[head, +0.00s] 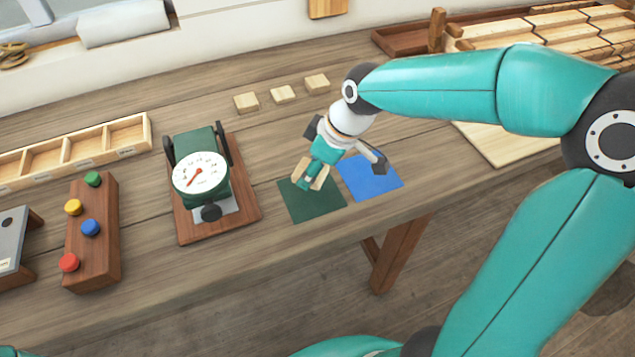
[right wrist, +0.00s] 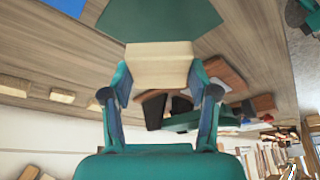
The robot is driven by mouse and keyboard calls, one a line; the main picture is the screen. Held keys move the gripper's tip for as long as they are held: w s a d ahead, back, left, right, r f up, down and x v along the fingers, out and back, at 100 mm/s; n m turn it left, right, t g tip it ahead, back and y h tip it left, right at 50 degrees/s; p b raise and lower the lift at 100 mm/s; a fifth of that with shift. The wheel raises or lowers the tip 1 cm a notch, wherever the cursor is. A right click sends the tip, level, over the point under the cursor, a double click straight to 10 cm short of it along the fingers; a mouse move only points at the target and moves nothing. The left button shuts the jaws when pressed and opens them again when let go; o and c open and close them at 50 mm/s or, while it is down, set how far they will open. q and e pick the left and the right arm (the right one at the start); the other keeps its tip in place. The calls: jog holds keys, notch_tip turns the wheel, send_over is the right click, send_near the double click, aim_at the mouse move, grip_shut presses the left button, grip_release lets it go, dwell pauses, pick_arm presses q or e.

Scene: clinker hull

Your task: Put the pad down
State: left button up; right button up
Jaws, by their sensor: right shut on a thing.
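My right gripper (head: 311,170) comes down over the dark green square (head: 313,207) on the bench. It is shut on a pale tan block, which I take to be the pad (head: 321,178). In the right wrist view the pad (right wrist: 160,62) sits between both fingers (right wrist: 160,80), with the green square (right wrist: 160,18) beyond it. The pad is partly hidden by the gripper in the head view. I cannot tell whether it touches the square. A blue square (head: 371,181) lies to the right of the green one. My left gripper is not in view.
A dial gauge (head: 200,176) on a wooden base stands left of the green square. Further left are a button block (head: 95,240) and a divided tray (head: 80,150). Small wooden blocks (head: 283,94) lie behind. The bench's front edge is close to the squares.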

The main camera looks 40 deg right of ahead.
aim_at(308, 193)
jog(key=shift+f, duration=2.95)
jog(key=shift+f, duration=0.2)
jog(key=o, duration=1.1)
jog(key=shift+r, duration=0.1)
jog(key=shift+c, duration=0.2)
jog(key=shift+r, duration=0.1)
jog(key=v, duration=1.2)
jog(key=shift+r, duration=0.1)
